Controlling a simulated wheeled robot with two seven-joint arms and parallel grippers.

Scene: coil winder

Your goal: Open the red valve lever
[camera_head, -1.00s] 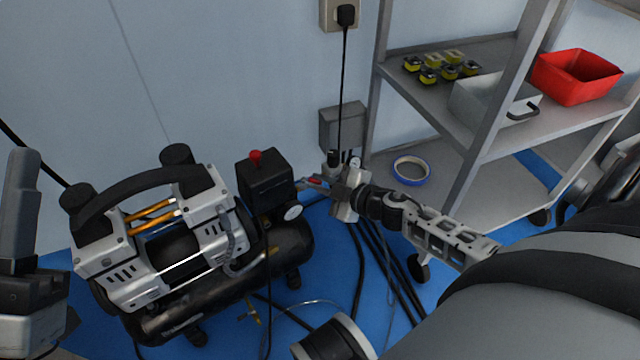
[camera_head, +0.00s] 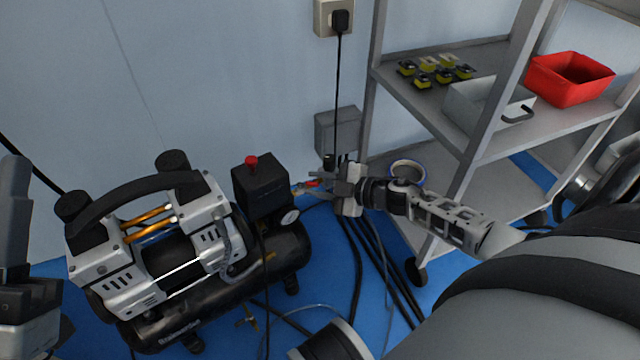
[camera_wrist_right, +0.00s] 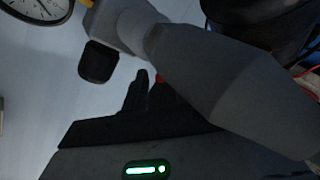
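The red valve lever (camera_head: 313,183) is a small red piece at the right side of the black air compressor (camera_head: 180,275), beside its pressure gauge. My right gripper (camera_head: 328,187) reaches in from the right with its tips close to the lever. I cannot tell whether they touch it. In the right wrist view a small red spot (camera_wrist_right: 159,79) shows beside a dark finger, mostly hidden by a grey part in front. Whether the right fingers are apart or closed is not clear. My left gripper (camera_head: 22,255) is at the left edge, partly cut off, away from the lever.
A metal shelf (camera_head: 440,100) stands at the right with a red bin (camera_head: 570,78) and a grey bin. A grey wall box (camera_head: 338,130) and cables are behind my right gripper. Black hoses run over the blue floor. A tape roll (camera_head: 406,172) lies on the lower shelf.

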